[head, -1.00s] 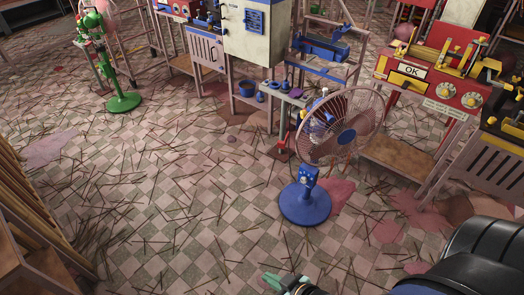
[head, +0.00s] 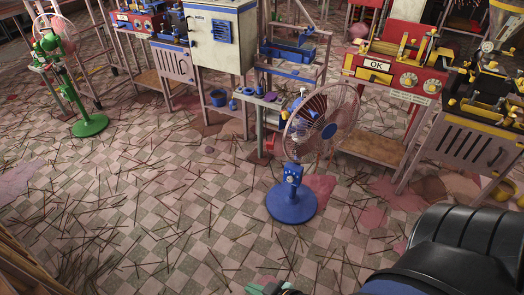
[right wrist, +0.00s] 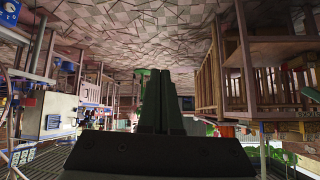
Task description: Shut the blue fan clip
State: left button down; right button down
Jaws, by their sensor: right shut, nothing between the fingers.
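The blue fan stands upright on the floor, right of centre in the head view. It has a round blue base (head: 291,205), a short blue neck (head: 292,173) with pale spots, and a wire cage (head: 340,107) around a blue hub. I cannot make out its clip or whether that is open. My right gripper (head: 268,289) shows only as green tips at the bottom edge, nearer to me than the fan and apart from it. A blue spotted part (right wrist: 9,12) at that view's top left may be the fan's neck. My left gripper is out of view.
Behind the fan stand a red machine marked OK (head: 405,75), a pale cabinet (head: 222,38) and a low stand (head: 262,98). A green fan (head: 90,124) stands far left. A wooden rack (head: 20,268) is at the lower left. Sticks litter the open tiled floor.

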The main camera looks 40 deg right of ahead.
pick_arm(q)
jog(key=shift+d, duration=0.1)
